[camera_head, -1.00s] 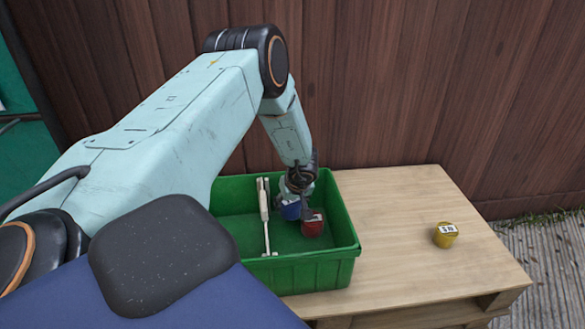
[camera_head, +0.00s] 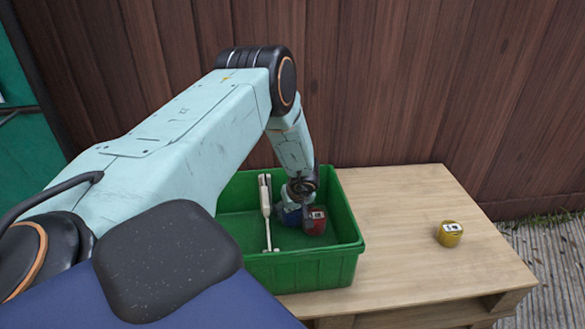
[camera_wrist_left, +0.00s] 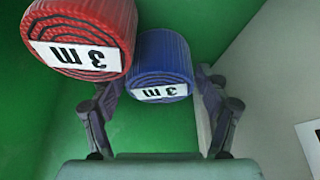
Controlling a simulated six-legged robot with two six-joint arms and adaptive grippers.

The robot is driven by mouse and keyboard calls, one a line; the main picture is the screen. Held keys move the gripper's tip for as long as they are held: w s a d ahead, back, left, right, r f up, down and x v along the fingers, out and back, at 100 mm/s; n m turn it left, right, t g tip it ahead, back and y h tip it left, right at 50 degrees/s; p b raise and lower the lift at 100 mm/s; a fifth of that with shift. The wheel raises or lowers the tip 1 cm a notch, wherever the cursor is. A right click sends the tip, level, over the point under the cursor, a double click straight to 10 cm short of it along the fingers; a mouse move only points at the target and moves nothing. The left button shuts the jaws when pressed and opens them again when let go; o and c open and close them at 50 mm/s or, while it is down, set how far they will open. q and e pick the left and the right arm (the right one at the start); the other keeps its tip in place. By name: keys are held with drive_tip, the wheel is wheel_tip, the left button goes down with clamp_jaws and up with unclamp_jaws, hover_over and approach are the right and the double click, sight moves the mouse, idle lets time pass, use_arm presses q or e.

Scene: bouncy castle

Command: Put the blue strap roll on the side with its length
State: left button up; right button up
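The blue strap roll (camera_head: 290,217) is inside the green crate, partly hidden by my left gripper (camera_head: 299,200). A red strap roll (camera_head: 316,222), also labelled "3 m", is right beside the blue one. A yellow strap roll (camera_head: 450,234) stands on the pallet at the right; its label is too small to read surely. My right gripper is not in view.
The green crate (camera_head: 310,271) sits on a wooden pallet (camera_head: 400,200). A pale panel (camera_wrist_left: 272,75) is close to the right finger. The pallet right of the crate is mostly clear.

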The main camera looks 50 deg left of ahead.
use_arm(q)
drive_tip(key=shift+o, duration=0.5)
drive_tip(key=shift+r, duration=0.3)
drive_tip(key=p+v, duration=0.6)
drive_tip(key=v, duration=0.5)
drive_tip(key=shift+d+r, duration=0.15)
drive_tip(key=shift+r, duration=0.25)
drive_tip(key=shift+r, duration=0.1)
idle(0.5)
